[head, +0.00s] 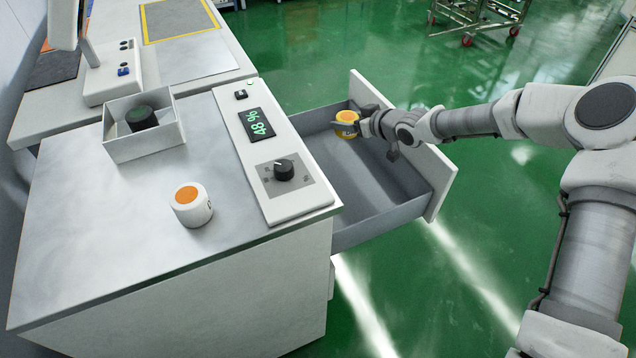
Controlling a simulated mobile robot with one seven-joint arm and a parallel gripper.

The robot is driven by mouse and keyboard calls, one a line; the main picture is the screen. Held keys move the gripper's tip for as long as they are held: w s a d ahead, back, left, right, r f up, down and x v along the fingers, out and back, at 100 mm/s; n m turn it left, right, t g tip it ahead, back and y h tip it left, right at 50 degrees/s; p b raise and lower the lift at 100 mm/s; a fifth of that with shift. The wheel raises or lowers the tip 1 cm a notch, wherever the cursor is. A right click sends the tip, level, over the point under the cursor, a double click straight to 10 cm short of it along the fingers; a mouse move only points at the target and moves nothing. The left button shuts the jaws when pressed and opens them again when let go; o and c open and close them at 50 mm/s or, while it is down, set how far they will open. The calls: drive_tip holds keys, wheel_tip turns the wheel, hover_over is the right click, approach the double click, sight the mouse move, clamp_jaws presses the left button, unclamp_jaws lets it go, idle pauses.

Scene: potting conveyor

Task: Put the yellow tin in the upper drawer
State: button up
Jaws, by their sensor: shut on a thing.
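The yellow tin (346,118) has an orange top and is held over the far part of the open upper drawer (365,223). My gripper (352,125) is shut on the tin, and its fingers cover part of the tin's side. I cannot tell whether the tin touches the drawer floor. The drawer is pulled out to the right of the cabinet, and the part of its inside that shows is empty. My arm reaches in from the right, over the drawer's front panel.
A white tin with an orange top (191,205) stands on the cabinet top (120,235). A dark round thing (141,118) sits in an open box (160,148). A control panel with a knob (284,170) lies along the cabinet's edge by the drawer.

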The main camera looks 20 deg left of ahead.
sight(345, 163)
drive_tip(key=shift+w+a+f+b, duration=0.2)
drive_tip(key=shift+f+b, duration=0.1)
drive_tip(key=shift+f, duration=0.2)
drive_tip(key=shift+w+a+f+b, duration=0.15)
drive_tip(key=shift+f+b, duration=0.1)
drive_tip(key=shift+f, duration=0.25)
drive_tip(key=shift+w+f, duration=0.1)
drive_tip(key=shift+f, duration=0.2)
wheel_tip(345, 163, down, 10)
drive_tip(key=b, duration=0.4)
drive_tip(key=shift+r+b, duration=0.25)
drive_tip(key=shift+b, duration=0.1)
drive_tip(key=shift+r, duration=0.1)
drive_tip(key=o, duration=1.4)
drive_tip(key=shift+d, duration=0.1)
drive_tip(key=shift+d+r+p, duration=0.2)
drive_tip(key=shift+p, duration=0.1)
drive_tip(key=p+v, duration=0.2)
drive_tip(key=v, duration=0.5)
drive_tip(key=shift+f, duration=0.15)
